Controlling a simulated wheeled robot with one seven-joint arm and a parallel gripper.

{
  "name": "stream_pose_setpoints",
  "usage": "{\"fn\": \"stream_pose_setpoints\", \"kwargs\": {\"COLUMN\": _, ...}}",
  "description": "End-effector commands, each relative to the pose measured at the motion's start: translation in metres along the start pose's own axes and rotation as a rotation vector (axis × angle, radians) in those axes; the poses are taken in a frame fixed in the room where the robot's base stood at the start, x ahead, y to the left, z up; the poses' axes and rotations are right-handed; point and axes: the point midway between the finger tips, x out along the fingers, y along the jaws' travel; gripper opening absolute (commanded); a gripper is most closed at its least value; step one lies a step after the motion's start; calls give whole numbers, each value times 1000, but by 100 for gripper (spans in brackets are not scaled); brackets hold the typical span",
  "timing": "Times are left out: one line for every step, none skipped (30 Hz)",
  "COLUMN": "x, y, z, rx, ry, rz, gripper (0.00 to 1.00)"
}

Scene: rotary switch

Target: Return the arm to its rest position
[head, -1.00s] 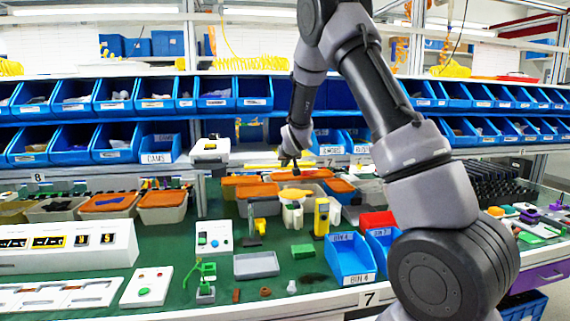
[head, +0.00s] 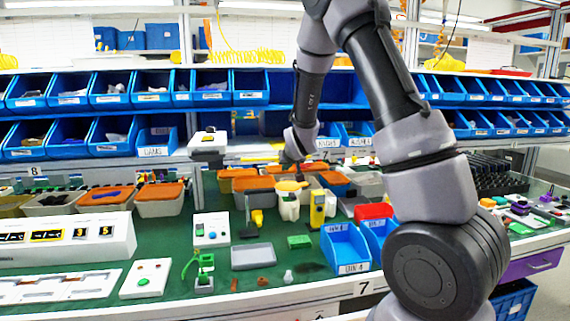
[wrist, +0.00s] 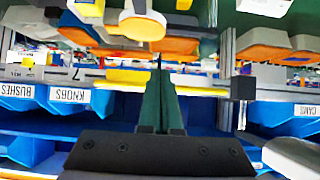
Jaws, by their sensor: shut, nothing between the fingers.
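My arm reaches from the right over the bench, with its forearm hanging down in the head view. My gripper (head: 290,170) points down above the back part of the green bench, in front of the blue bin rack. In the wrist view its two dark green fingers (wrist: 160,85) are together with nothing between them. A white box with coloured buttons (head: 211,230) stands on the bench to the left of my gripper, clear of it. The fingertips look small and partly blend with the background in the head view.
Two rows of blue bins (head: 75,91) run along the back. Grey tubs with orange contents (head: 160,205) and a white and yellow container (head: 288,207) stand below. Blue bin 4 (head: 345,250) is near the front edge. The wrist view shows the bins labelled KNOBS (wrist: 72,97) upside down.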

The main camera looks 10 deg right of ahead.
Motion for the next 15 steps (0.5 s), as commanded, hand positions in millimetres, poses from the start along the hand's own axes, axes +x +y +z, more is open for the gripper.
{"fn": "stream_pose_setpoints", "kwargs": {"x": 0, "y": 0, "z": 0, "rx": 0, "ry": 0, "rz": 0, "gripper": 0}}
{"fn": "stream_pose_setpoints", "kwargs": {"x": 0, "y": 0, "z": 0, "rx": 0, "ry": 0, "rz": 0, "gripper": 0}}
{"fn": "stream_pose_setpoints", "kwargs": {"x": 0, "y": 0, "z": 0, "rx": 0, "ry": 0, "rz": 0, "gripper": 0}}
{"fn": "stream_pose_setpoints", "kwargs": {"x": 0, "y": 0, "z": 0, "rx": 0, "ry": 0, "rz": 0, "gripper": 0}}
{"fn": "stream_pose_setpoints", "kwargs": {"x": 0, "y": 0, "z": 0, "rx": 0, "ry": 0, "rz": 0, "gripper": 0}}
{"fn": "stream_pose_setpoints", "kwargs": {"x": 0, "y": 0, "z": 0, "rx": 0, "ry": 0, "rz": 0, "gripper": 0}}
{"fn": "stream_pose_setpoints", "kwargs": {"x": 0, "y": 0, "z": -1, "rx": 1, "ry": 0, "rz": 0, "gripper": 0}}
{"fn": "stream_pose_setpoints", "kwargs": {"x": -1, "y": 1, "z": -1, "rx": 3, "ry": 0, "rz": 0, "gripper": 0}}
{"fn": "stream_pose_setpoints", "kwargs": {"x": -4, "y": 2, "z": -3, "rx": 10, "ry": -2, "rz": 0, "gripper": 0}}
{"fn": "stream_pose_setpoints", "kwargs": {"x": -8, "y": 3, "z": -5, "rx": 19, "ry": -6, "rz": 0, "gripper": 0}}
{"fn": "stream_pose_setpoints", "kwargs": {"x": -13, "y": 5, "z": -8, "rx": 29, "ry": -10, "rz": -1, "gripper": 0}}
{"fn": "stream_pose_setpoints", "kwargs": {"x": -23, "y": 8, "z": -12, "rx": 48, "ry": -18, "rz": -1, "gripper": 0}}
{"fn": "stream_pose_setpoints", "kwargs": {"x": -31, "y": 11, "z": -15, "rx": 64, "ry": -27, "rz": -2, "gripper": 0}}
{"fn": "stream_pose_setpoints", "kwargs": {"x": -41, "y": 14, "z": -19, "rx": 82, "ry": -36, "rz": -4, "gripper": 0}}
{"fn": "stream_pose_setpoints", "kwargs": {"x": -56, "y": 18, "z": -24, "rx": 109, "ry": -50, "rz": -7, "gripper": 0}}
